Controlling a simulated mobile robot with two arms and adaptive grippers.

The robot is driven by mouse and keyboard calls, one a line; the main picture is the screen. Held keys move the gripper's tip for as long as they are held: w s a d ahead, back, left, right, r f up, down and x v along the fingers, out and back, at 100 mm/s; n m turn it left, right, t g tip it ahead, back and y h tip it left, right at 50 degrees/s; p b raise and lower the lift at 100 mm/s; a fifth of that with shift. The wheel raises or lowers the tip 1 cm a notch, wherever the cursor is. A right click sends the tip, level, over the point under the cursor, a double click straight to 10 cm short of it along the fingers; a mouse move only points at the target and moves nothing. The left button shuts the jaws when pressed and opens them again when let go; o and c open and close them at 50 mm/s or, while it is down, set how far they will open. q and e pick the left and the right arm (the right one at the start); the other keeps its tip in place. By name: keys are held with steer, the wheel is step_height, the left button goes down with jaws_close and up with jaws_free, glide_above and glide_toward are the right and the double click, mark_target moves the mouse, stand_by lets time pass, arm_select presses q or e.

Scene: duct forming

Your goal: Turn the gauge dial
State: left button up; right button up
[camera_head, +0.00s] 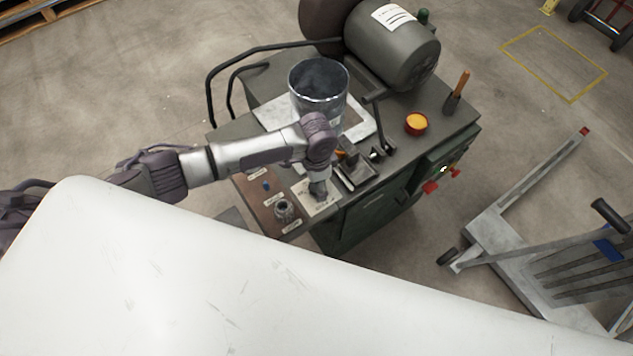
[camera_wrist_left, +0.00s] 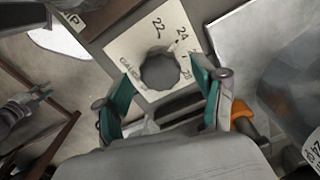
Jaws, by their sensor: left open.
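The gauge dial (camera_wrist_left: 160,70) is a dark grey scalloped knob on a cream plate (camera_wrist_left: 126,50) printed with numbers such as 22 and 24 and the word GAUGE. In the left wrist view my left gripper (camera_wrist_left: 161,76) is open, with one teal finger on each side of the knob. I cannot tell whether either finger touches it. In the head view my left gripper (camera_head: 318,188) points down over the cream plate (camera_head: 306,203) on the machine's front panel, and it hides the knob there. My right gripper is not seen.
Another round knob (camera_head: 284,209) sits on the brown panel to the left. A metal cup (camera_head: 318,88), an orange button (camera_head: 416,123) and an orange-handled tool (camera_head: 457,92) are on the machine top. A flat cart (camera_head: 505,255) stands to the right.

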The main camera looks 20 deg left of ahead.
arm_select(q)
step_height(320, 180, up, 12)
steer(key=shift+f, duration=0.25)
stand_by(0.6)
